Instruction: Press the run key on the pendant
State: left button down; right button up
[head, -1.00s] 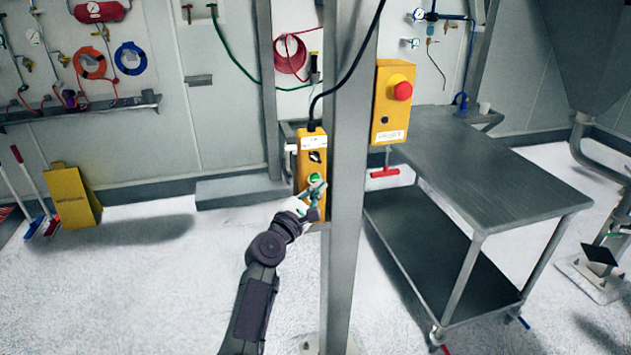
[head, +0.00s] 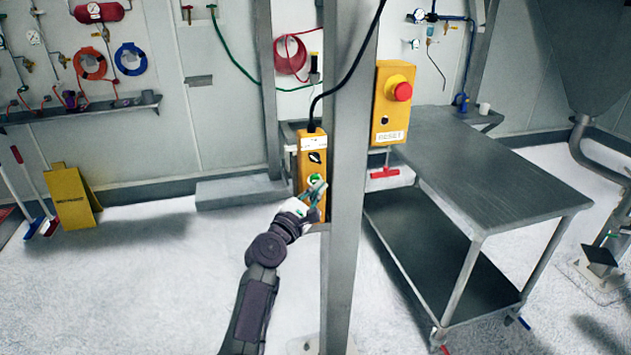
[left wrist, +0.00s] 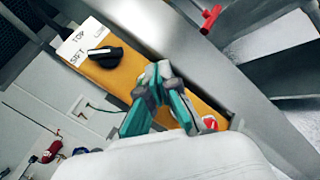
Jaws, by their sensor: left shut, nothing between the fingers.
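The yellow pendant (head: 311,150) hangs upright against the grey post in the head view, with a black selector knob and a green key (head: 316,181) below it. My left gripper (head: 316,188) is shut and empty, its fingertips at the green key and partly covering it. I cannot tell whether they touch or press it. In the left wrist view the pendant (left wrist: 118,80) shows its black knob (left wrist: 105,56) and a white label. The shut fingertips (left wrist: 158,75) lie over the pendant's face and hide the green key; a red and white part (left wrist: 209,122) shows beside them. My right gripper is out of view.
The grey post (head: 345,200) stands right beside the pendant. A yellow box with a red button (head: 392,102) is mounted on its right side. A steel cart (head: 480,165) stands to the right. A black cable (head: 350,60) runs up from the pendant.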

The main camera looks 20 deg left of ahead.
pick_arm(q)
jog(key=shift+w, duration=0.1)
jog(key=shift+w+a, duration=0.25)
jog(key=shift+w+a+b, duration=0.25)
jog(key=shift+w+b, duration=0.1)
dwell(0.9)
dwell(0.3)
jog(key=shift+s+d+p, duration=0.45)
jog(key=shift+s+p, duration=0.1)
jog(key=shift+s, duration=0.15)
jog(key=s+d+p, duration=0.1)
jog(key=s, duration=0.1)
jog(key=s+d+p, duration=0.1)
jog(key=s, duration=0.1)
jog(key=shift+d+p, duration=0.3)
jog(key=shift+d, duration=0.1)
